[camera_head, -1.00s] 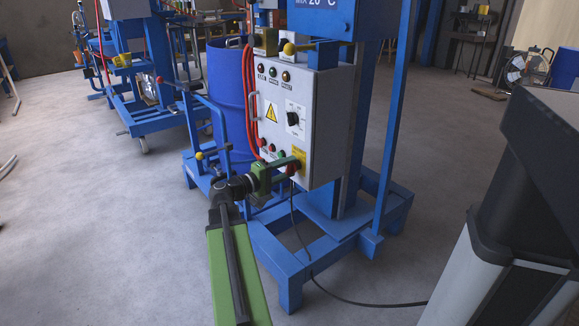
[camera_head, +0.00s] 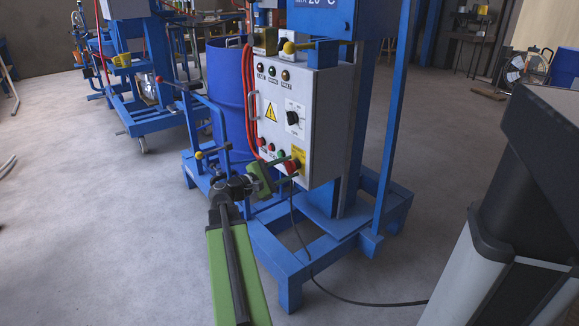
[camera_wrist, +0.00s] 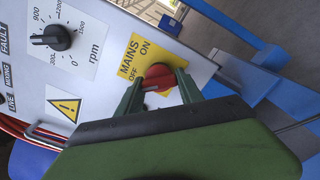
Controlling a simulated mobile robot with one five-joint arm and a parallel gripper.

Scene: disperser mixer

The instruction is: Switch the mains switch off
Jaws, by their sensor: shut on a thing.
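The mains switch is a red rotary knob (camera_wrist: 158,78) on a yellow plate (camera_wrist: 138,52) marked MAINS, ON and OFF. In the wrist view ON is at the plate's upper right and OFF is nearer the knob, at its lower left. My gripper (camera_wrist: 159,88) has one green finger on each side of the knob and is shut on it. In the head view the yellow plate (camera_head: 299,153) is at the lower right corner of the grey control box (camera_head: 322,120). My gripper (camera_head: 281,170) reaches it from the lower left and partly hides the knob.
A black rpm dial (camera_wrist: 57,38) and a warning triangle (camera_wrist: 65,106) share the panel. Indicator lamps sit along its top and small buttons at its lower left. A blue drum (camera_head: 226,85) and red cable (camera_head: 248,100) stand left. The blue frame base (camera_head: 290,265) lies below.

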